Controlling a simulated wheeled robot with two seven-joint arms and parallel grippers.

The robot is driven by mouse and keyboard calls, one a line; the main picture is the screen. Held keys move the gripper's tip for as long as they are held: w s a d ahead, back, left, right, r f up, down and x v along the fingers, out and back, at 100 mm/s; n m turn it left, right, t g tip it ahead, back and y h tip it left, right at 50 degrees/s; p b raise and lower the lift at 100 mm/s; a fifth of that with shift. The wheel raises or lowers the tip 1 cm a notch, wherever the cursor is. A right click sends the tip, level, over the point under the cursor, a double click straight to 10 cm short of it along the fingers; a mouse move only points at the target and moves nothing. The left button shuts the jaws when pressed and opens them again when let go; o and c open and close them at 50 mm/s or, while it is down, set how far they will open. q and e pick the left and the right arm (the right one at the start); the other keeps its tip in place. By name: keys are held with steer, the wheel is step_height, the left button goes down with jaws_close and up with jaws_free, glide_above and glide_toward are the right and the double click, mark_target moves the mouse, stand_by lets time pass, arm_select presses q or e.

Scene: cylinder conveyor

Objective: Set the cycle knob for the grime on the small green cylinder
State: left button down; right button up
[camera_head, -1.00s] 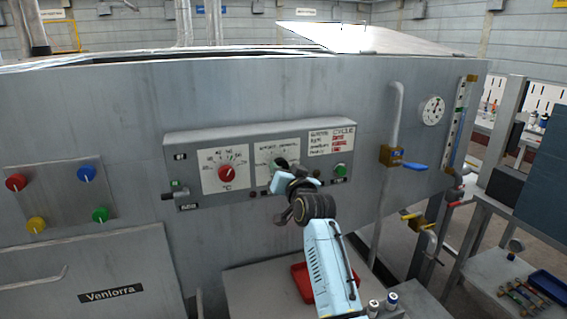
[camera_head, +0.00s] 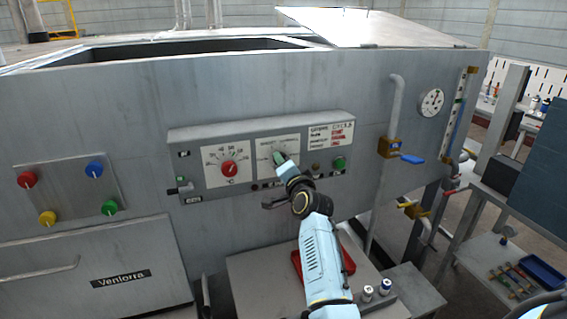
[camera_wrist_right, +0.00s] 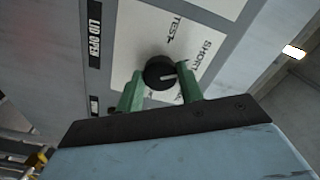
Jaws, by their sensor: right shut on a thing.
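The black cycle knob (camera_wrist_right: 157,72) sits on a white dial plate (camera_wrist_right: 205,20) marked TEST and SHORT in the right wrist view. Its white mark points to the right, on the SHORT side. The green fingers of my right gripper (camera_wrist_right: 160,88) are shut on the knob, one on each side. In the head view my right gripper (camera_head: 279,157) reaches the dial plate and mostly hides the knob. A card with the cycle lines (camera_head: 332,136) is right of the dial, too small to read fully. I cannot make out a small green cylinder. My left gripper is not in view.
A red temperature knob (camera_head: 229,169) is left of the dial and a green button (camera_head: 340,163) right of it. Two small capped jars (camera_head: 386,287) stand below right.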

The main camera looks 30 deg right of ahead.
stand_by(0.4)
steer(key=o, duration=1)
steer(key=shift+s, duration=0.1)
steer(key=b+v, duration=0.1)
steer(key=v, duration=1.2)
steer(key=shift+a, duration=0.15)
